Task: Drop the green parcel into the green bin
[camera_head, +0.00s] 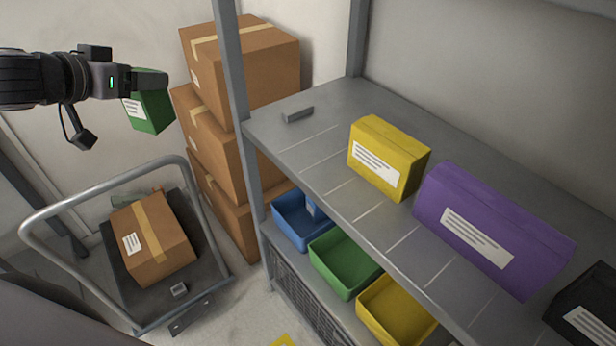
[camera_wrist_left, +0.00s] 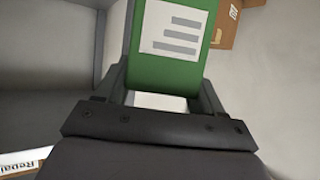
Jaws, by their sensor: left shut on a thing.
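The green parcel (camera_head: 150,112) with a white label is held in my left gripper (camera_head: 150,82) at the upper left of the head view, up in the air in front of the wall. In the left wrist view the parcel (camera_wrist_left: 152,72) sits between the two fingers of the left gripper (camera_wrist_left: 160,95), label facing the camera. The green bin (camera_head: 345,264) stands on the lower shelf, between a blue bin and a yellow bin. It looks empty. The parcel is far to the left of it and higher. My right gripper is not in view.
The upper shelf (camera_head: 296,150) overhangs the bins and carries yellow, purple and black parcels. The blue bin (camera_head: 298,222) and yellow bin (camera_head: 397,312) flank the green one. Stacked cartons (camera_head: 215,150) and a shelf post (camera_head: 236,100) stand between parcel and shelf. A trolley (camera_head: 112,262) holds a carton.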

